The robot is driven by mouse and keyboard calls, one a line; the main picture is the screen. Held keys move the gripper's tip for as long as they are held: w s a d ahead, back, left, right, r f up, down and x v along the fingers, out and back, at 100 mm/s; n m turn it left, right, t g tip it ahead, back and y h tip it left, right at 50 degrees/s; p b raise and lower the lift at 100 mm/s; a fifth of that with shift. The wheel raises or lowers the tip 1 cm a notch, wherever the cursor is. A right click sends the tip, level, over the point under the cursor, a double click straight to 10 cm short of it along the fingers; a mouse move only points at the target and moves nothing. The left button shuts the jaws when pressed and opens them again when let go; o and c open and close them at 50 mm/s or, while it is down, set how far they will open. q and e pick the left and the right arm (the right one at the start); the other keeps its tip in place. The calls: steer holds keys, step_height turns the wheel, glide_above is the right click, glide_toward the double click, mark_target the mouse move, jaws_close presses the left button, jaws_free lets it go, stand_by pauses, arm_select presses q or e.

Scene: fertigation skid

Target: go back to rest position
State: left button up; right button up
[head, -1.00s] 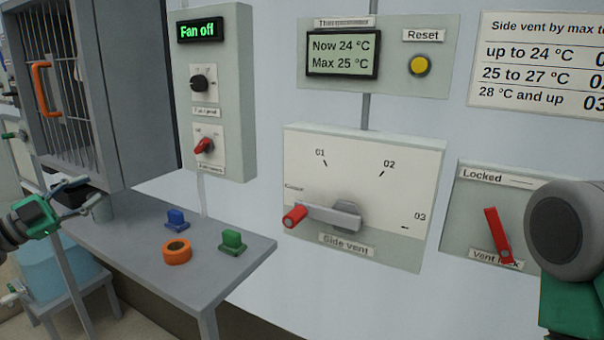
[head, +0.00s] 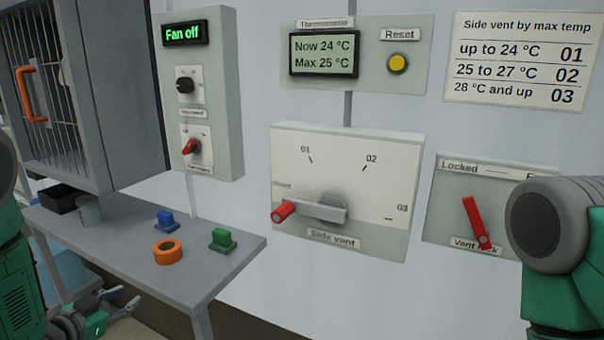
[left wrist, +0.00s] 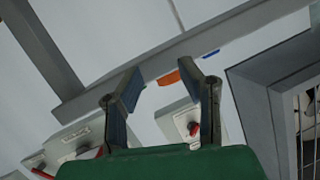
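My left gripper (head: 122,300) is low at the left of the head view, below the front edge of the grey table (head: 120,250). It is empty. In the left wrist view its two fingers (left wrist: 172,88) stand apart with nothing between them. Part of my right arm shows at the right edge of the head view, but its gripper is out of view. The side vent lever (head: 310,210) has its red end at the left, by a label too small to read. The red vent lock handle (head: 476,222) tilts up to the left.
An orange ring (head: 168,252), a blue block (head: 166,222), a green block (head: 222,240), a grey cup (head: 88,210) and a black tray (head: 58,199) are on the table. A barred cabinet (head: 100,90) stands above its left end. The fan panel (head: 225,100) reads "Fan off".

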arm_select(q)
steer(key=s+d+f+n+g+y, duration=0.25)
steer(key=s+d+f+g, duration=0.2)
steer(key=s+f, duration=0.5)
steer(key=s+d+f+g, duration=0.2)
steer(key=s+d+g, duration=0.1)
steer(key=s, duration=0.6)
steer(key=s+d+f+n+g, duration=0.1)
steer(key=s+d+f+g, duration=0.1)
steer(key=s, duration=0.7)
steer(key=s+d+f+n+g, duration=0.1)
steer(key=s+d+g, duration=0.3)
steer(key=s, duration=0.5)
steer(key=shift+d+f, duration=0.75)
arm_select(e)
steer(key=shift+d+f, duration=0.1)
steer(key=shift+d, duration=0.25)
arm_select(q)
steer(key=shift+w+a+f, duration=0.1)
steer(key=shift+w+a, duration=0.1)
steer(key=shift+a, duration=0.05)
arm_select(e)
steer(key=shift+a, duration=0.25)
arm_select(q)
steer(key=shift+d, duration=0.15)
arm_select(e)
steer(key=shift+d, duration=0.15)
